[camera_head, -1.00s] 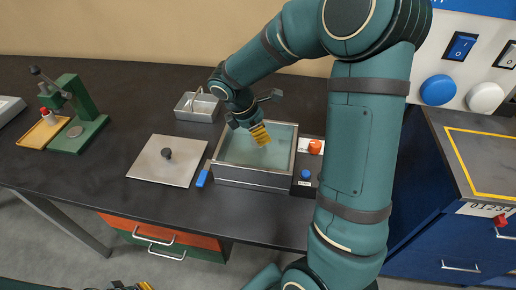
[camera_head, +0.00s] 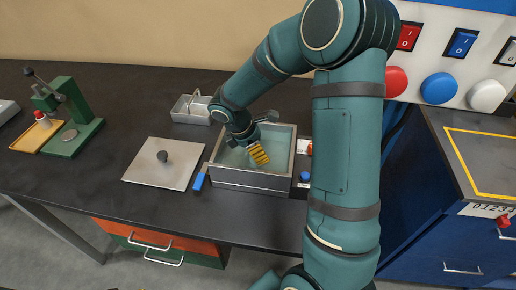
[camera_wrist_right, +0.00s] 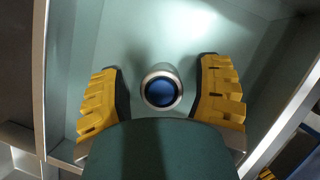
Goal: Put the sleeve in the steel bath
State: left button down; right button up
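The steel bath (camera_head: 250,180) is an open rectangular tank on the dark bench, with pale green liquid or lining inside. My right gripper (camera_head: 260,155) points down into it. In the right wrist view, the sleeve (camera_wrist_right: 161,76), a short round piece with a metal rim and blue inside, is seen end-on over the bath floor. The yellow fingers of my right gripper (camera_wrist_right: 161,96) are apart on either side of it, with a gap each side. In the head view the sleeve is not visible. My left gripper is out of view.
A small steel tray (camera_head: 191,109) stands behind. A green press (camera_head: 72,118) is at far left. A control box with a blue button (camera_head: 305,176) adjoins the bath's right side.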

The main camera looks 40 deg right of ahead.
jog(key=shift+r, duration=0.25)
jog(key=p+v, duration=0.3)
jog(key=v, duration=0.9)
jog(key=shift+r, duration=0.1)
